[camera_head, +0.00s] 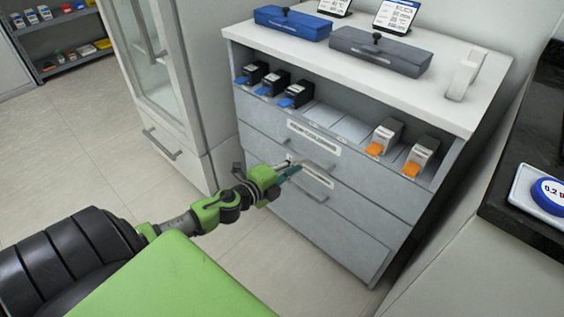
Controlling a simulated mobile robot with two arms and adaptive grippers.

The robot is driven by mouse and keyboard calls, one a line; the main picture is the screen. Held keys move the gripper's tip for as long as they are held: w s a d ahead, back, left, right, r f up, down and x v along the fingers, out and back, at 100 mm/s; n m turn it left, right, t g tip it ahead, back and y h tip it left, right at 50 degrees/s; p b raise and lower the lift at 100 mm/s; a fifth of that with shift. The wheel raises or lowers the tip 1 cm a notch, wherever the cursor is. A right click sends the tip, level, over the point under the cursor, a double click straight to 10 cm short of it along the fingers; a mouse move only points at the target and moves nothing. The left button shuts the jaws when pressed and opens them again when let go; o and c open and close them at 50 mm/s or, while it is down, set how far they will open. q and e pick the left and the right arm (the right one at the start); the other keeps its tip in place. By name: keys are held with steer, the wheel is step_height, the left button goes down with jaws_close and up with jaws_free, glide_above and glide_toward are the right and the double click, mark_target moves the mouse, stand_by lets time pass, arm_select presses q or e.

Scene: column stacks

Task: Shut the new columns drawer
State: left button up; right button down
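A grey cabinet has labelled drawers below an open shelf. The upper drawer (372,181) has a white label and a bar handle. The lower drawer (345,215) has a similar label and handle. The label text is too small to read surely, so I cannot tell which is the new columns drawer. Neither drawer front clearly stands out from the cabinet. My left gripper (290,170) is at the drawer fronts, near the upper handle and the lower label. Whether it touches them, and its finger opening, are unclear. My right gripper is out of view.
The shelf holds black boxes with blue fronts (295,94) and grey boxes with orange fronts (422,156). A blue case (292,22) and a grey case (380,50) lie on the cabinet top. A glass-door cabinet (160,65) stands left. Floor at left is clear.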

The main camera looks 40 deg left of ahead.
arm_select(q)
steer(key=v, duration=0.6)
steer(key=shift+s+r, duration=0.1)
stand_by(0.5)
